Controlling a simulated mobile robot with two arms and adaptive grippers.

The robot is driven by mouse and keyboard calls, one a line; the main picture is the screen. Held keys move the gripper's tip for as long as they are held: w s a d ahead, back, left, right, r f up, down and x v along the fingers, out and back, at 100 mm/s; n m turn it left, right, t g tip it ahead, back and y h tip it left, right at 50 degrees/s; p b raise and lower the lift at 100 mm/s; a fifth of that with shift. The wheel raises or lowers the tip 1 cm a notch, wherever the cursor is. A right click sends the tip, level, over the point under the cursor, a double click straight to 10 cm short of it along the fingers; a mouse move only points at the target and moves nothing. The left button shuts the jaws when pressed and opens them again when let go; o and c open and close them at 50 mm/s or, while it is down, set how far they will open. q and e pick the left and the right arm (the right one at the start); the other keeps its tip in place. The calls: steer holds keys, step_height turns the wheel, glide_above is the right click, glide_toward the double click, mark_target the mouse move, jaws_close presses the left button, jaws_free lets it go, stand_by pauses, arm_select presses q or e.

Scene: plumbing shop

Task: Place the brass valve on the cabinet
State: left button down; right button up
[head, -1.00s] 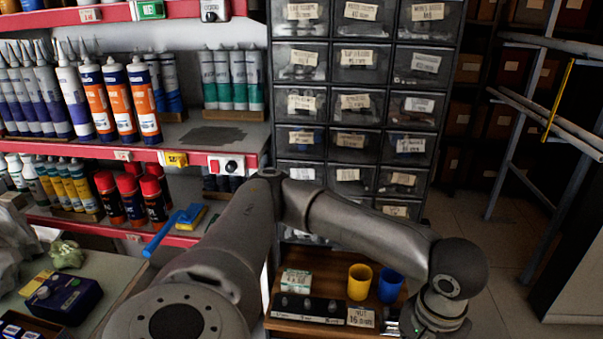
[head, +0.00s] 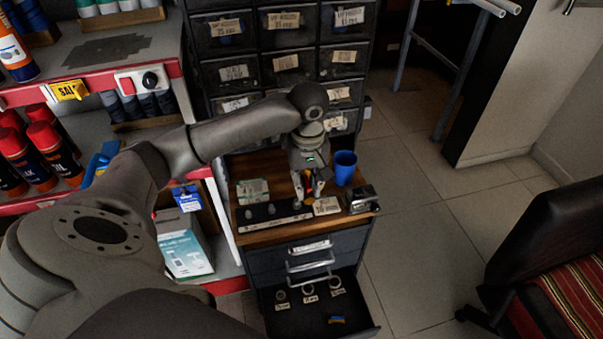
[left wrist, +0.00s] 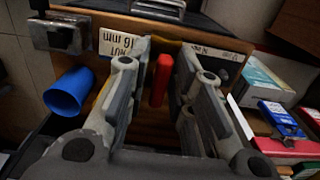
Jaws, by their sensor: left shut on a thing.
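The wooden-topped cabinet (head: 262,235) stands in the middle of the head view, and its top also shows in the left wrist view (left wrist: 205,37). My left gripper (head: 309,192) points down over this top. In the left wrist view its fingers (left wrist: 157,88) are closed around the brass valve, whose red handle (left wrist: 161,80) shows between them, with a yellowish part beyond it. Most of the valve's body is hidden. I cannot tell whether the valve touches the top. My right gripper is not in view.
A blue cup (head: 345,167), a label card (head: 326,205), a dark metal device (head: 363,199) and a black strip (head: 270,224) are on the top near the gripper. A lower drawer (head: 297,315) stands open. A chair (head: 545,250) is at right; the floor between is clear.

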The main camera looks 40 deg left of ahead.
arm_select(q)
steer(key=w+a+f, duration=0.1)
steer(key=a+f, duration=0.2)
steer(key=a, duration=0.1)
steer(key=w+a+f, duration=0.2)
steer(key=a+f, duration=0.1)
steer(key=a, duration=0.1)
steer(key=w+a+f+b, duration=0.1)
steer(key=a+f, duration=0.2)
steer(key=a, duration=0.1)
steer(key=shift+w+a, duration=0.2)
steer(key=shift+a, duration=0.15)
steer(key=shift+w+a+f, duration=0.15)
steer(key=shift+a+f, duration=0.35)
steer(key=shift+f, duration=1.65)
steer(key=shift+f, duration=0.1)
steer(key=c, duration=1.5)
jaws_free()
steer(key=shift+c, duration=0.2)
step_height(320, 180, up, 12)
